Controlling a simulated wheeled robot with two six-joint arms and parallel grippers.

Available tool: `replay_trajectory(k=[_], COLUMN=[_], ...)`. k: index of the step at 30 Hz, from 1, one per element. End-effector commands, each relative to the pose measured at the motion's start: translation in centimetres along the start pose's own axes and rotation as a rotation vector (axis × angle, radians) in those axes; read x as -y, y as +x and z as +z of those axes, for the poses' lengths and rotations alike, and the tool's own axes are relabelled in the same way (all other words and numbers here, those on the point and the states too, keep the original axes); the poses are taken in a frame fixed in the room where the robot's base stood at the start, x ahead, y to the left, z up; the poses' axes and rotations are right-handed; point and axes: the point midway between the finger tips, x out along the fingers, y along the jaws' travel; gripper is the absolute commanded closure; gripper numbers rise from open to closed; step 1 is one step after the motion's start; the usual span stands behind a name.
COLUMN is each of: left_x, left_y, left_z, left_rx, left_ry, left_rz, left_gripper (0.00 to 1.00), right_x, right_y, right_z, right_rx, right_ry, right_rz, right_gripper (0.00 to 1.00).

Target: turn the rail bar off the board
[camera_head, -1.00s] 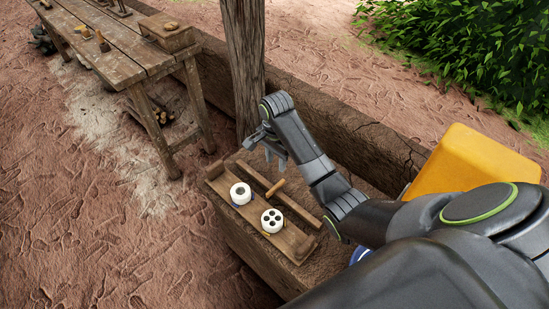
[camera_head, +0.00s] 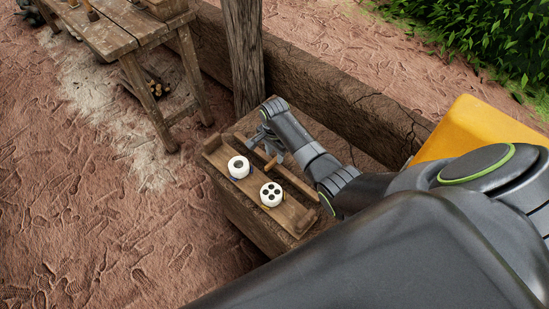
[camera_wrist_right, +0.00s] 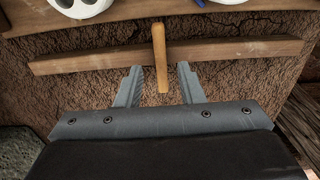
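The wooden board (camera_head: 290,222) lies on a mud ledge, with a white ring (camera_head: 238,167) and a white disc with several holes (camera_head: 271,194) on it. The rail bar (camera_head: 298,183) runs along the board's far side; it also crosses the right wrist view (camera_wrist_right: 85,61). A light wooden peg handle (camera_wrist_right: 160,55) stands out from the bar's middle. My right gripper (camera_wrist_right: 160,69) is open, its fingers on either side of the handle's end, with gaps showing on both sides. In the head view my right gripper (camera_head: 272,151) partly hides the bar. My left gripper is out of view.
A wooden post (camera_head: 243,60) and a low mud wall (camera_head: 340,95) stand behind the board. A yellow container (camera_head: 470,130) is at the right. A workbench (camera_head: 120,35) stands at the upper left, with free ground before it.

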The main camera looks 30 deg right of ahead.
Motion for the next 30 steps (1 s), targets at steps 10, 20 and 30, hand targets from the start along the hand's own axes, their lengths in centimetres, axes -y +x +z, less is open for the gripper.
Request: replay_trajectory(k=[10,20,30], left_x=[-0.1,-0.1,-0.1], left_y=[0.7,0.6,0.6], left_z=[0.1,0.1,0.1], left_rx=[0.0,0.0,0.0], left_ry=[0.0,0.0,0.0], left_rz=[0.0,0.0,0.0], left_gripper=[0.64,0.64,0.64], right_x=[0.1,0.1,0.0], right_y=[2.8,2.8,2.8], right_z=[0.0,0.0,0.0], right_rx=[0.0,0.0,0.0], right_ry=[0.0,0.0,0.0], right_rz=[0.0,-0.001,-0.001], right_gripper=[0.65,0.75,1.0])
